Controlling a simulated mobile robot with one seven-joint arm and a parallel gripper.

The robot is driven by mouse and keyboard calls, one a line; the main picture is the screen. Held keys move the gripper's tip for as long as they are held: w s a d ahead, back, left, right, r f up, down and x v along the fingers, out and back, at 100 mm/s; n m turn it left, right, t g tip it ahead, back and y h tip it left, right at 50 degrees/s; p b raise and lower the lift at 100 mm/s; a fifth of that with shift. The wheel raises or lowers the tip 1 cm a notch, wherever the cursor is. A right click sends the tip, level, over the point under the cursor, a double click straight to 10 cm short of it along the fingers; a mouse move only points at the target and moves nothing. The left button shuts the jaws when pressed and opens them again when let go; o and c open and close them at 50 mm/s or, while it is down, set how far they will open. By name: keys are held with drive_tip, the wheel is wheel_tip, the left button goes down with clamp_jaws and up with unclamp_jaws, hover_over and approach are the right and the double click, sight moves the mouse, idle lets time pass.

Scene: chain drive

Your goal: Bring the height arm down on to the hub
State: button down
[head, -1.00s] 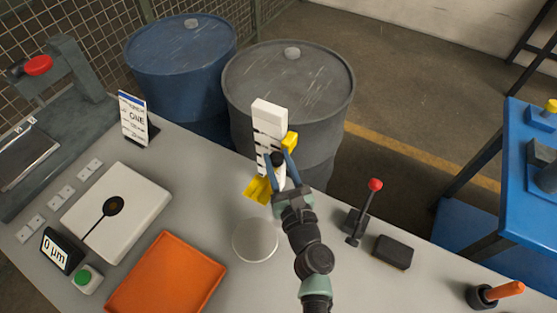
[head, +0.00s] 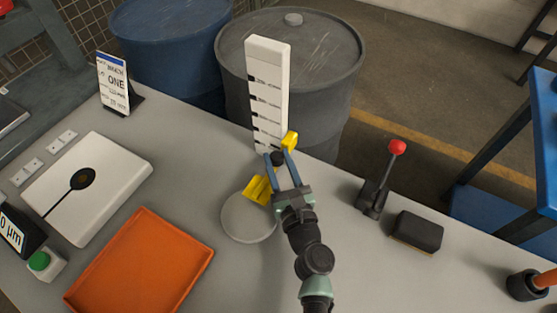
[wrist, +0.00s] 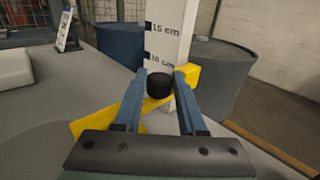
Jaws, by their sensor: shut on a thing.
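The height arm (head: 257,190) is a yellow bar on a tall white post marked with a centimetre scale (head: 270,75). In the wrist view the bar (wrist: 88,127) crosses in front of the post, just below the 10 cm mark. My gripper (head: 277,158) is shut on the arm's black knob (wrist: 160,88), one blue finger on each side. A round pale grey disc (head: 247,222), which looks like the hub, lies on the bench in front of the post. The yellow end overlaps its back edge in the head view; I cannot tell whether they touch.
An orange tray (head: 140,270) and a white box with a black dial (head: 90,185) are at the left. A red-knobbed lever (head: 378,180) and a black block (head: 416,232) stand at the right. Two drums (head: 320,50) stand behind the bench.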

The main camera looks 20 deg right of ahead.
drive_tip(key=shift+c, duration=2.4)
unclamp_jaws()
drive_tip(key=shift+s, duration=0.1)
drive_tip(key=s+a+b, duration=0.1)
drive_tip(key=s, duration=1.1)
drive_tip(key=shift+s+a, duration=0.3)
drive_tip(key=shift+s, duration=0.1)
